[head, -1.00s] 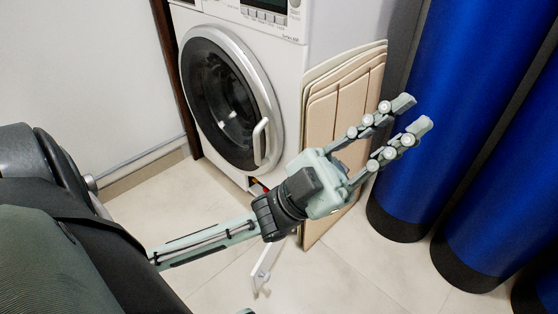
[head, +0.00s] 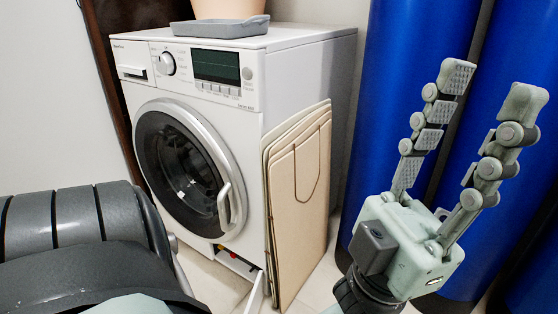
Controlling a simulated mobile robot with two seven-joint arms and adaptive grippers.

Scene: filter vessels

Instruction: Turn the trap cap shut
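The trap opening (head: 238,263) is low on the front of the white washing machine (head: 300,80), at its right corner. Its white flap (head: 256,293) hangs open. A small red and dark part (head: 222,249) shows inside; it is too small to tell how the trap cap is turned. My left gripper (head: 490,88) is at the right of the head view, well right of the opening. Its two fingers are spread and point up, with nothing between them. My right gripper is not in view.
Folded beige boards (head: 298,190) lean against the machine's right side, between the trap opening and my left gripper. Tall blue cylinders (head: 405,90) stand at the right, behind the gripper. A grey tray (head: 220,27) sits on the machine.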

